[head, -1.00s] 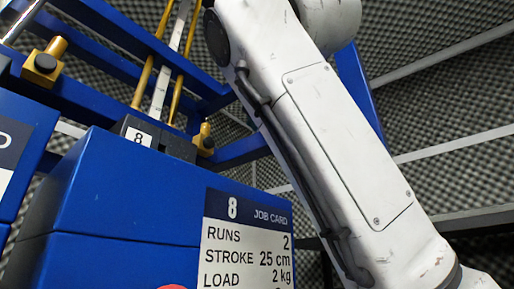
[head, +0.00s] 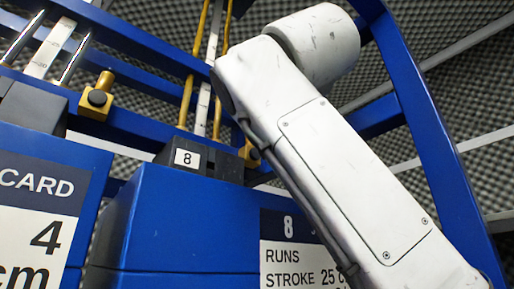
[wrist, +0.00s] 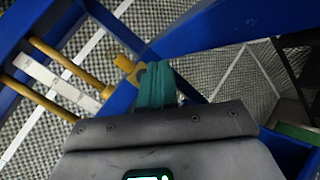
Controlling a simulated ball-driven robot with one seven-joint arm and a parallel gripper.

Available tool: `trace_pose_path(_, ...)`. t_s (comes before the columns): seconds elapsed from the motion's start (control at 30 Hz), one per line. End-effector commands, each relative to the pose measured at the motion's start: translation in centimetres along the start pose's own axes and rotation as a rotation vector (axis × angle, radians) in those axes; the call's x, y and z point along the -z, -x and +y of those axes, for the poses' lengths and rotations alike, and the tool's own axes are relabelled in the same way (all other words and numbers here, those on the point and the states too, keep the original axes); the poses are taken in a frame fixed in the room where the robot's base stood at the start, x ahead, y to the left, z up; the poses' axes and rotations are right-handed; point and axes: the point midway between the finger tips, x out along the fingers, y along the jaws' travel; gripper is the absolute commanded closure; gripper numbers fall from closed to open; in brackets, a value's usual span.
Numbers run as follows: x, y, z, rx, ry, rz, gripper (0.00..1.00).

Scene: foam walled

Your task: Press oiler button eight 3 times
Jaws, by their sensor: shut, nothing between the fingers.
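A black block labelled 8 (head: 187,158) sits behind the blue cabinet with job card 8 (head: 300,255) in the head view. A brass fitting (head: 252,153) stands just right of that block, partly hidden by my arm. I cannot tell for sure which part is oiler button eight. In the wrist view my gripper (wrist: 157,68) shows teal fingers, shut and empty. A brass fitting (wrist: 126,66) lies just left of the fingertips, by a blue beam; whether they touch is unclear. My gripper is not visible in the head view.
A second brass fitting with a dark round knob (head: 97,99) is on the blue frame at left. Another job card (head: 35,225) is at far left. Blue beams (head: 425,130), yellow rods (head: 188,80) and a white scale strip (head: 203,108) surround the space. Grey foam walls lie behind.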

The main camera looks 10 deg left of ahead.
Motion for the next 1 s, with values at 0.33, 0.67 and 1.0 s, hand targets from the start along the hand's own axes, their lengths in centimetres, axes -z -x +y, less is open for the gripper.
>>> trace_pose_path(0.33, 1.4, -2.5, 1.4, 0.000, 0.000, -0.001, 1.00)
trace_pose_path(0.67, 1.5, -2.8, 1.5, 0.000, 0.000, -0.001, 1.00)
trace_pose_path(1.0, 1.5, -2.8, 1.5, 0.000, 0.000, -0.001, 1.00)
